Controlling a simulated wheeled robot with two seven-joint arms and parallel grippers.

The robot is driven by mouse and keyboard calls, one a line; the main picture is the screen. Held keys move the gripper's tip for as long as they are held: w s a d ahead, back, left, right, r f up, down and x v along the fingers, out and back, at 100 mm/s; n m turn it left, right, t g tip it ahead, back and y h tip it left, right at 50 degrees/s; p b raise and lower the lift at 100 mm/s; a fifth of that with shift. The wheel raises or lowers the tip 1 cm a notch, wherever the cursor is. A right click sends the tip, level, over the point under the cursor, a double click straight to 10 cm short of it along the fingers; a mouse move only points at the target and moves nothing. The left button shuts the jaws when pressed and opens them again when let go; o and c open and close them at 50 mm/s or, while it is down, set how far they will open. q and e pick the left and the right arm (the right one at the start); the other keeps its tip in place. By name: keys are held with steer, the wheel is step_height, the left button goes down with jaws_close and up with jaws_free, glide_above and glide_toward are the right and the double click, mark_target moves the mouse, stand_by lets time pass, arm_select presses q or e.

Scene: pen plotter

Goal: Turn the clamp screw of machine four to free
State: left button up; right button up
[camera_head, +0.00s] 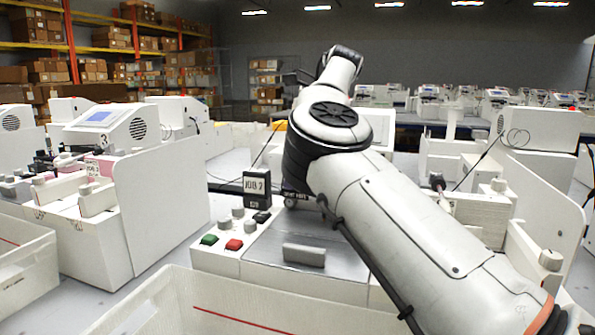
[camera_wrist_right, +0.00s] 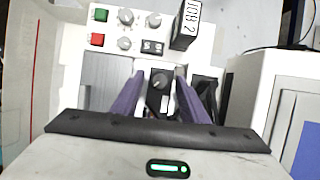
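In the right wrist view a dark knob (camera_wrist_right: 161,80), which looks like the clamp screw, sits on a dark block beside the control panel. My right gripper (camera_wrist_right: 160,92) is open, with one purple finger on each side of the knob and a visible gap to it. I cannot tell how far the fingertips are above it. In the head view my right arm hides the gripper and the knob. The machine's panel (camera_head: 231,262) shows left of my arm; I can read no machine number on it. My left gripper is in neither view.
A white bin (camera_head: 172,297) is in front. A machine labelled 3 (camera_head: 104,141) stands left behind a white partition (camera_head: 165,205).

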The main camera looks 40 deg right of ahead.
steer(key=p+v, duration=0.1)
steer(key=v, duration=0.9)
steer(key=shift+p, duration=0.4)
steer(key=shift+s+d+r, duration=0.1)
